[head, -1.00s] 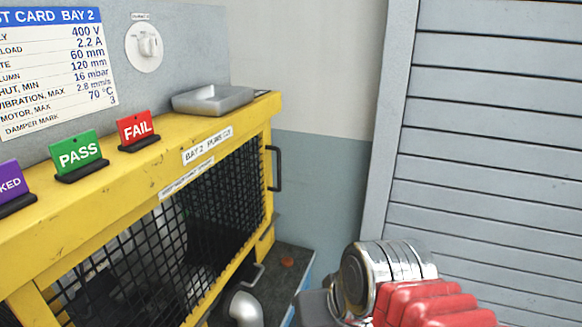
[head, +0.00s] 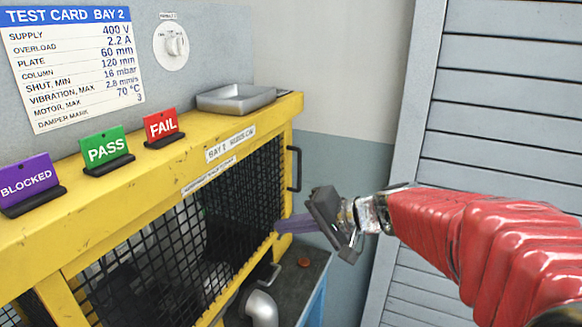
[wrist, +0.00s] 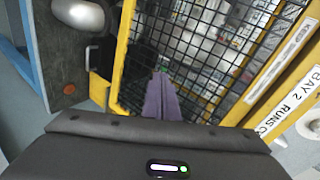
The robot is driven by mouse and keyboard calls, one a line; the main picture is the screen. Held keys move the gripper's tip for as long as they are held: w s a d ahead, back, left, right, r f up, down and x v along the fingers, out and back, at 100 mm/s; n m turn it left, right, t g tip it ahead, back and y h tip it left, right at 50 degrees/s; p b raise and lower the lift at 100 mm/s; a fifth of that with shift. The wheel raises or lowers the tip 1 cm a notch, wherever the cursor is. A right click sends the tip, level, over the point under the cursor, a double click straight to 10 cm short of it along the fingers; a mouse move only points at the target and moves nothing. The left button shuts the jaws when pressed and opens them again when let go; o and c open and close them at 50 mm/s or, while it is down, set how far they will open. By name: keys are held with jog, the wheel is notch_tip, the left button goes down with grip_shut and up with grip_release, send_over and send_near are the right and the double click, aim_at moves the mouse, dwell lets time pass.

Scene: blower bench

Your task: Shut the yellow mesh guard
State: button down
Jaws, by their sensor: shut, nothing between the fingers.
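The yellow mesh guard, a black mesh (head: 160,262) in a yellow frame, covers the front of the yellow bench housing. A metal handle (head: 268,277) shows at its lower edge. I cannot tell how far the guard stands open. My gripper (head: 284,225) has its purple fingers together and empty, and points left at the right end of the housing. In the wrist view the fingers (wrist: 161,82) lie in front of the mesh (wrist: 200,45), right of a yellow frame bar (wrist: 123,50). Whether they touch it is unclear.
BLOCKED (head: 28,182), PASS (head: 105,148) and FAIL (head: 161,124) signs and a grey tray (head: 236,98) stand on the housing's top. A black handle (head: 294,168) is on its right post. A silver pipe (head: 262,308) and red-brown button (head: 304,262) are below. A slatted grey shutter (head: 500,100) stands right.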

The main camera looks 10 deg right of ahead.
jog(key=w+d+r+m+t+h, duration=0.1)
jog(key=w+d+m+t, duration=0.6)
jog(key=w+d, duration=1)
jog(key=shift+w+r+t+h, duration=0.3)
jog(key=shift+w+t, duration=0.25)
jog(key=shift+t, duration=0.25)
jog(key=w+a, duration=0.6)
jog(key=a, duration=0.1)
